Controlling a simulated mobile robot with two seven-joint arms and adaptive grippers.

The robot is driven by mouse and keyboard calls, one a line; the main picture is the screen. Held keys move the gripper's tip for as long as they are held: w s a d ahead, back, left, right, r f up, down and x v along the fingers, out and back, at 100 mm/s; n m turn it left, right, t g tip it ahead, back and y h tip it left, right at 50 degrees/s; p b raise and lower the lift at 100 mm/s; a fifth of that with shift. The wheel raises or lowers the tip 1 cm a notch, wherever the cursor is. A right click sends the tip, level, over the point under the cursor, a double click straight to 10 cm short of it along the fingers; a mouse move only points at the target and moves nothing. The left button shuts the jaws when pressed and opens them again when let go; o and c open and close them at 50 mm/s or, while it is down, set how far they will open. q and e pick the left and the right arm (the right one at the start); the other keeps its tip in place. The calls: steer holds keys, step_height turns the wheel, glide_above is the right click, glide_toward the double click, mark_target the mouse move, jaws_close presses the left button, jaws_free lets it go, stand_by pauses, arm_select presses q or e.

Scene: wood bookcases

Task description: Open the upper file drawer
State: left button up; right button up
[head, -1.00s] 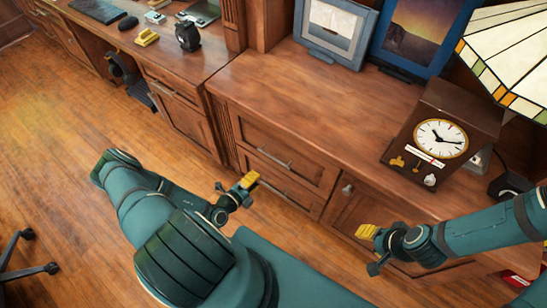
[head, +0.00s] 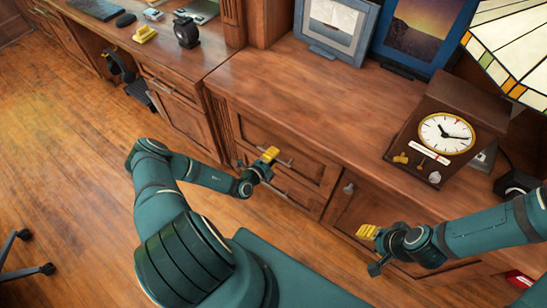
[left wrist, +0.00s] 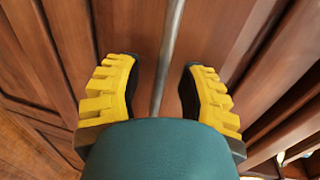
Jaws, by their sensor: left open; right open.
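The upper file drawer (head: 312,167) is a wood panel front in the cabinet below the desktop, and it looks shut. Its metal bar handle (head: 286,162) is partly hidden by my left gripper (head: 268,155). That gripper is open, with its yellow fingers at the handle. In the left wrist view, the handle bar (left wrist: 168,55) runs between the two open fingers (left wrist: 160,92), with a gap on each side. My right gripper (head: 367,247) is open and empty, in front of the cabinet door to the right.
A lower drawer sits beneath, with its own bar handle (head: 296,201). A clock (head: 445,135), picture frames (head: 337,27) and a stained-glass lamp (head: 515,50) stand on the desktop (head: 300,105). A chair leg (head: 25,268) shows at the lower left. The floor (head: 70,190) at left is clear.

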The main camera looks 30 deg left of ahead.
arm_select(q)
steer(key=shift+w, duration=0.15)
jaws_close()
